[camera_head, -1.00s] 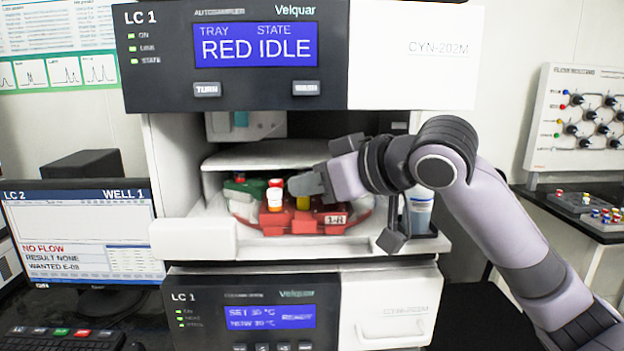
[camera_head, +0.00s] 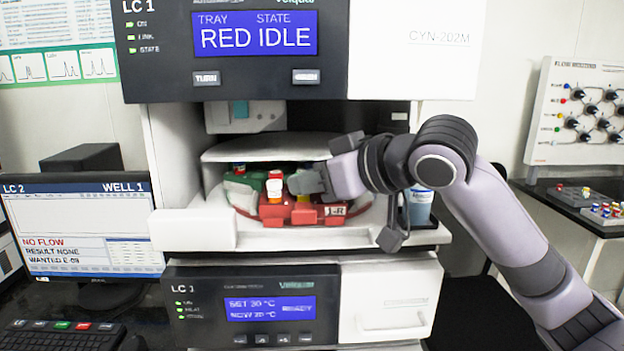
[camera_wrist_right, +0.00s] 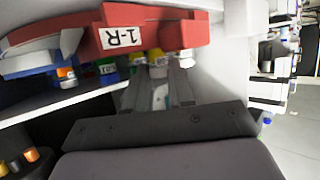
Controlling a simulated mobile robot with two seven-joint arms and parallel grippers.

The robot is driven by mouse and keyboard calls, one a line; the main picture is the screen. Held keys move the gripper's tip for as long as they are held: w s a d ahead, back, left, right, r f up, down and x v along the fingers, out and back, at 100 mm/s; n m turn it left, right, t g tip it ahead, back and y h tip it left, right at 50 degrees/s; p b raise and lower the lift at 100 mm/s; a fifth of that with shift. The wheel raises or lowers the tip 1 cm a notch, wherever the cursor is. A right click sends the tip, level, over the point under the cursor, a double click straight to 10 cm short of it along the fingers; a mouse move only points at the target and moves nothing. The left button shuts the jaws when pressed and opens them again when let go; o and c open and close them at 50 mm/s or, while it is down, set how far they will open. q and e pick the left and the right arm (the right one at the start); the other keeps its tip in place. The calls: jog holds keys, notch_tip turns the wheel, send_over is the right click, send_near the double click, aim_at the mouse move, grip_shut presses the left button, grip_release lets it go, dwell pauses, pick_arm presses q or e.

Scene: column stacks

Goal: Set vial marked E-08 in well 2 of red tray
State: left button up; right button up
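The red tray (camera_head: 272,213), labelled 1-R, sits in the open bay of the LC 1 autosampler; its red wall (camera_wrist_right: 180,35) shows upside down in the right wrist view. My right gripper (camera_head: 308,183) is over the tray's middle. Its fingers (camera_wrist_right: 158,82) appear closed around a vial with yellow on it (camera_wrist_right: 155,56), low at the tray; its mark is unreadable. Only a little yellow shows below the fingers in the head view. A red-and-white vial (camera_head: 274,190) stands left of the gripper. The fingers hide wells behind them. My left gripper is not in view.
A green tray section (camera_head: 243,183) with vials lies behind left. A white shelf (camera_head: 270,151) hangs close above the trays. A blue-labelled bottle (camera_head: 420,207) stands right of the bay.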

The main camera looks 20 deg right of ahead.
jog(key=o, duration=0.4)
